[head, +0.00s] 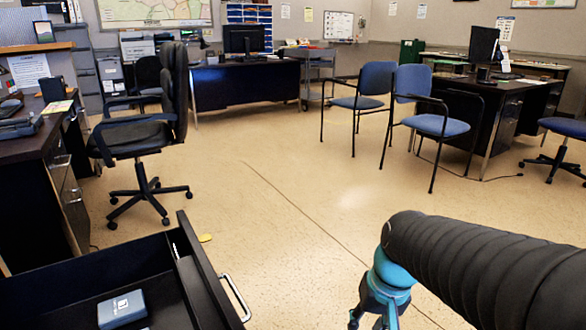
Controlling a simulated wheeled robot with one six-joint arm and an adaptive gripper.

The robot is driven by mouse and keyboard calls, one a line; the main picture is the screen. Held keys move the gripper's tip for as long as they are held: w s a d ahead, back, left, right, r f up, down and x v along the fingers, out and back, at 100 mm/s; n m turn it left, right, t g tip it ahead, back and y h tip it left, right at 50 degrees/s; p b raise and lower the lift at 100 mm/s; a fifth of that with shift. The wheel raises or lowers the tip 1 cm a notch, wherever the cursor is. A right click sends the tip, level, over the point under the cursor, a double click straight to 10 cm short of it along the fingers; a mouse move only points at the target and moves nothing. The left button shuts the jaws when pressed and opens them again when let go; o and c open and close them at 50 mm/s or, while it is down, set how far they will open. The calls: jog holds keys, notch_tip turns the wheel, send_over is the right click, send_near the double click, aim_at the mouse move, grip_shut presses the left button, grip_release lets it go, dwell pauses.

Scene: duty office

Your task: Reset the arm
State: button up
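My arm comes in from the lower right in a black ribbed sleeve, with a blue wrist below it. My gripper (376,318) hangs at the bottom edge of the head view, pointing down. The frame cuts off its fingertips, so I cannot tell whether it is open or shut or holds anything. The floor shows around it, and it is apart from the open drawer to its left.
An open black drawer (212,279) at the lower left holds a blue box (122,309). A desk (30,150) stands at left, beside a black office chair (140,140). Blue chairs (440,125) stand near a right desk (500,100).

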jog(key=s+d+r+n+t+h+p, duration=0.1)
jog(key=s+d+r+t+p, duration=0.1)
jog(key=s+r+t+p, duration=0.2)
jog(key=s+r, duration=0.3)
jog(key=r, duration=0.3)
jog(key=shift+d+r+h, duration=0.15)
jog(key=shift+d+h, duration=0.05)
jog(key=shift+h, duration=0.1)
jog(key=shift+d, duration=0.1)
